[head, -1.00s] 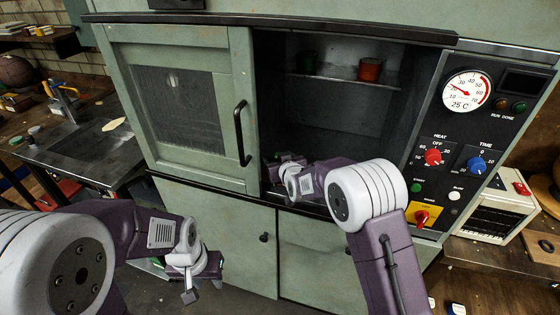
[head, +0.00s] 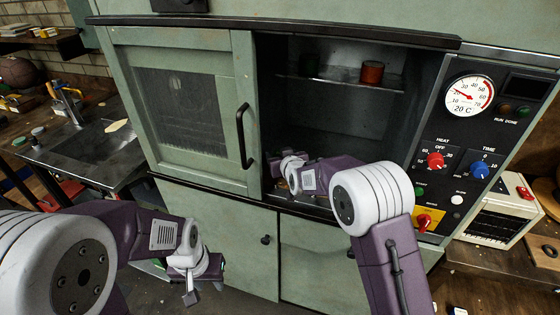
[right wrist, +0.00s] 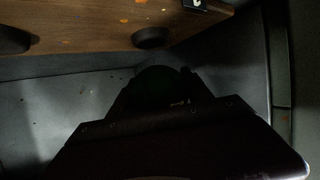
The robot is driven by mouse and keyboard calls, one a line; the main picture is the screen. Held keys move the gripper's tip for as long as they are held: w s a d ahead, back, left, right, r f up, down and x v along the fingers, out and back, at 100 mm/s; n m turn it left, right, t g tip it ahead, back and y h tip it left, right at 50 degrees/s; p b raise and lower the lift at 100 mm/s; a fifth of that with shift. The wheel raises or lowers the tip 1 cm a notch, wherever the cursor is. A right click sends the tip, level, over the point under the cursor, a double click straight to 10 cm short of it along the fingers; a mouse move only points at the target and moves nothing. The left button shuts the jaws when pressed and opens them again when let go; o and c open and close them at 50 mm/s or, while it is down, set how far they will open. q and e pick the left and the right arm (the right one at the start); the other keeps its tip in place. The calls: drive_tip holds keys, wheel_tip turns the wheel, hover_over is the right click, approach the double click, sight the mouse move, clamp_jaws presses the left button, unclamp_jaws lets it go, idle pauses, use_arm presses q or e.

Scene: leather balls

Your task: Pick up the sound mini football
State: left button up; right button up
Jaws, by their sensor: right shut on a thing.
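My right gripper (head: 277,160) is inside the open oven cabinet, low near its left side, and small and dark in the head view. In the right wrist view the gripper (right wrist: 158,100) is in deep shadow. It is shut on a dark rounded thing (right wrist: 157,82), whose surface and markings are too dark to read. I cannot tell whether it is the sound mini football. My left gripper (head: 190,288) hangs outside, in front of the lower cabinet doors; its fingers are too small to tell open from shut. No mini football shows clearly in either view.
A sliding door with a glass panel (head: 187,110) covers the cabinet's left half. An orange-red can (head: 371,72) stands on the inner shelf. The control panel (head: 462,150) borders the opening on the right. A brown ball (head: 17,72) lies at the far left.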

drive_tip(key=d+r, duration=0.1)
drive_tip(key=w+d+r, duration=0.1)
drive_tip(key=d+r, duration=0.1)
drive_tip(key=r, duration=0.1)
drive_tip(key=shift+w+d, duration=0.3)
drive_tip(key=w+d+r+p, duration=0.3)
drive_tip(key=d+r+p, duration=0.1)
drive_tip(key=d, duration=0.3)
drive_tip(key=shift+w+r+p, duration=0.15)
drive_tip(key=shift+r+p, duration=0.1)
drive_tip(key=shift+p, duration=0.5)
